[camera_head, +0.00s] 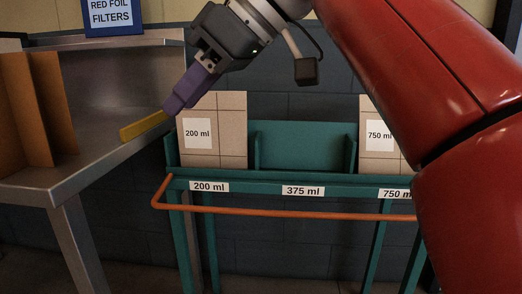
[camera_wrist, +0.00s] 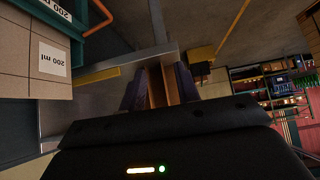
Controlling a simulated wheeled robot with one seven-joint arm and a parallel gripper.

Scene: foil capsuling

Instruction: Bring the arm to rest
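My gripper (camera_head: 176,100) has purple fingers and hangs at the upper left in the head view, pointing down and left. It is above the right edge of the steel table (camera_head: 100,165), left of the 200 ml carton. In the wrist view its fingers (camera_wrist: 160,88) stand apart, with brown panels showing between them. These look like the panels on the table beyond, and I see nothing held. My red arm crosses the right side of the head view and hides part of the rack's right end.
A teal rack (camera_head: 303,150) holds a 200 ml carton (camera_head: 232,130) at left and a 750 ml carton (camera_head: 378,165) at right; its 375 ml bay is empty. An orange rail (camera_head: 290,212) runs along its front. Brown panels (camera_head: 40,110) and a yellow strip (camera_head: 143,127) are at the table.

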